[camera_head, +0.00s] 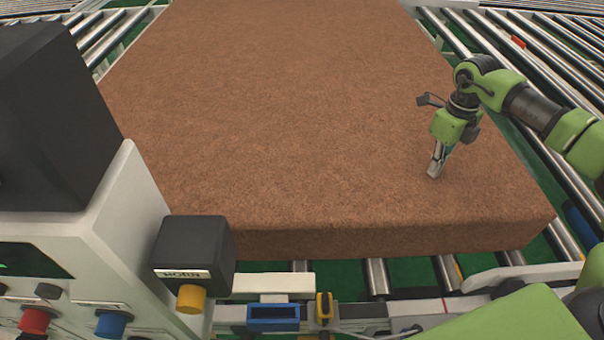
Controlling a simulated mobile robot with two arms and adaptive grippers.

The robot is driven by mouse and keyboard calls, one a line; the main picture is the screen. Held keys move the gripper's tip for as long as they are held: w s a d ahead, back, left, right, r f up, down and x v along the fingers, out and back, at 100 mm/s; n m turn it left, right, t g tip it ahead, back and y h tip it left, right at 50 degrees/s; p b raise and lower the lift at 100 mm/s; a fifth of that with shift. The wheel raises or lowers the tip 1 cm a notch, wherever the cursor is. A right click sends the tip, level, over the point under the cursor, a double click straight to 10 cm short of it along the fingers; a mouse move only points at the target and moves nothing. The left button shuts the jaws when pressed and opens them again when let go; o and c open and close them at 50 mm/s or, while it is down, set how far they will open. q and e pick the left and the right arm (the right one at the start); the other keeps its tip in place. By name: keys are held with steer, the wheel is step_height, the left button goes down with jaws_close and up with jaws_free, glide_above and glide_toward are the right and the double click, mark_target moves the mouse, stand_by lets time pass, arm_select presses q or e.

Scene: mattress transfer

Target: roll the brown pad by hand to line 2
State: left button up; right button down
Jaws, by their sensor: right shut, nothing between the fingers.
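The brown pad (270,120) is a large thick slab lying flat on a roller conveyor (376,277). It fills the middle of the head view, and its far end runs out of the top of the picture. My right gripper (434,174) is shut and empty, pointing down at the right part of the pad's top. Its fingertips are at or just above the surface; I cannot tell whether they touch. My left gripper is not in view. No marking for line 2 can be made out.
A white control panel (110,235) with coloured knobs and a dark box (50,115) stands at the left. A smaller dark box with a yellow button (190,298) is near the pad's front left corner. More rollers (545,75) run along the right, and a white rail crosses the front.

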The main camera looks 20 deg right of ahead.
steer(key=shift+d+r+p, duration=0.25)
steer(key=shift+r+p, duration=0.2)
steer(key=shift+r, duration=0.15)
steer(key=shift+d+r+p, duration=0.25)
steer(key=shift+r+p, duration=0.2)
steer(key=shift+r, duration=0.15)
step_height(320, 180, up, 2)
steer(key=shift+a+r+p, duration=0.1)
steer(key=shift+r+p, duration=0.05)
steer(key=shift+p, duration=0.65)
steer(key=shift+r+p, duration=0.8)
steer(key=shift+r, duration=0.2)
steer(key=shift+s+f, duration=0.1)
